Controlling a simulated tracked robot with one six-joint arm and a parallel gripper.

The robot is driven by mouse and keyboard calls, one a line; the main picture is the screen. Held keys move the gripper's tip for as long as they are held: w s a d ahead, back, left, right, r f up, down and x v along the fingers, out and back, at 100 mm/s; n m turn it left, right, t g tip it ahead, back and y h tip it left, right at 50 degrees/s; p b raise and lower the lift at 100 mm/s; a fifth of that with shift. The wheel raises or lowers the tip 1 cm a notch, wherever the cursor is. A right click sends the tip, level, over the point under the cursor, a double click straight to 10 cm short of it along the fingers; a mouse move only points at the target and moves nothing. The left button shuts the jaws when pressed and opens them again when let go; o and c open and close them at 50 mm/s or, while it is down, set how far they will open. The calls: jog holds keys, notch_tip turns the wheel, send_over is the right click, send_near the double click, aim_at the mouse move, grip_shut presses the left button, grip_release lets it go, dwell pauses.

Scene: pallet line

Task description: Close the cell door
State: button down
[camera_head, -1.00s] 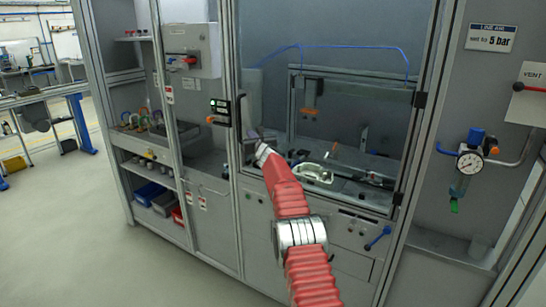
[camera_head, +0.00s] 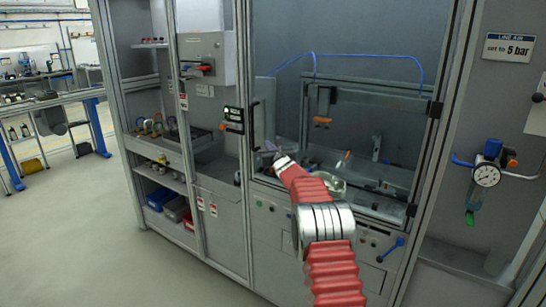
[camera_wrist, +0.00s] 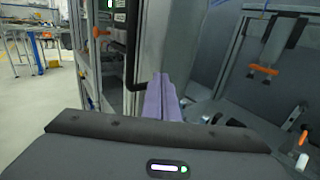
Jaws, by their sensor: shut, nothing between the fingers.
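The cell door (camera_head: 350,65) is a tall clear panel in a grey frame, with black hinges on its right side. Its black upright handle (camera_head: 258,122) is at the left edge, and shows in the wrist view (camera_wrist: 134,62) left of my fingers. I cannot tell whether the door stands slightly ajar. My gripper (camera_head: 270,147) is just right of the handle's lower end, at the end of my red arm. In the wrist view its purple fingers (camera_wrist: 164,98) are shut together and empty. I cannot tell whether they touch the door or handle.
A black box with a green light (camera_head: 232,115) and an orange knob sits left of the handle. Inside the cell is a fixture with an orange-tipped tool (camera_head: 322,120). A pressure gauge (camera_head: 487,175) hangs at right. Shelves with bins (camera_head: 160,198) and open floor lie left.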

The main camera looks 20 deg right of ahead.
jog(key=s+a, duration=0.1)
jog(key=s, duration=0.8)
jog(key=shift+a, duration=0.15)
dwell(0.7)
